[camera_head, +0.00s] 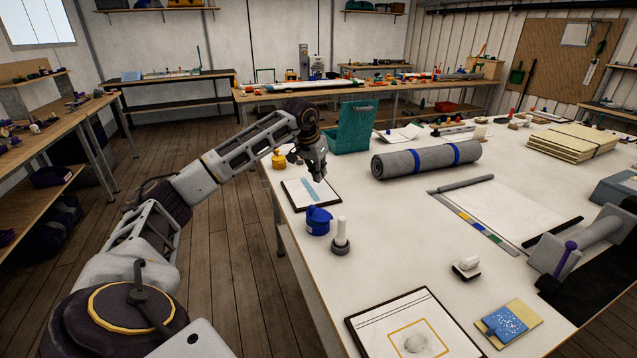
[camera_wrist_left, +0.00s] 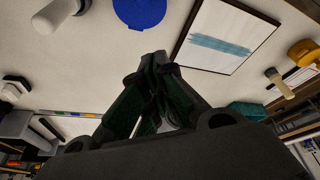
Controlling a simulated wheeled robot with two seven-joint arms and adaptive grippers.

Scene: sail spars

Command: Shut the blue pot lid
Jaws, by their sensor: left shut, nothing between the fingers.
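The blue pot (camera_head: 318,226) stands upright near the left edge of the white table. Its blue lid (camera_head: 319,212) shows at the top and looks tilted; how far it stands open is too small to tell. In the left wrist view a round blue shape (camera_wrist_left: 140,10), part of the pot or its lid, is cut by the top edge. My left gripper (camera_head: 321,177) is shut and empty, above the table beyond the pot and apart from it. Its closed fingers also show in the left wrist view (camera_wrist_left: 160,62). My right gripper is not in view.
A framed board with a blue strip (camera_head: 300,194) lies behind the pot. A white-handled tool on a dark base (camera_head: 340,238) stands close to its right. A grey roll with blue bands (camera_head: 425,160) and a teal holder (camera_head: 352,130) are farther back. Bare table lies in front of the pot.

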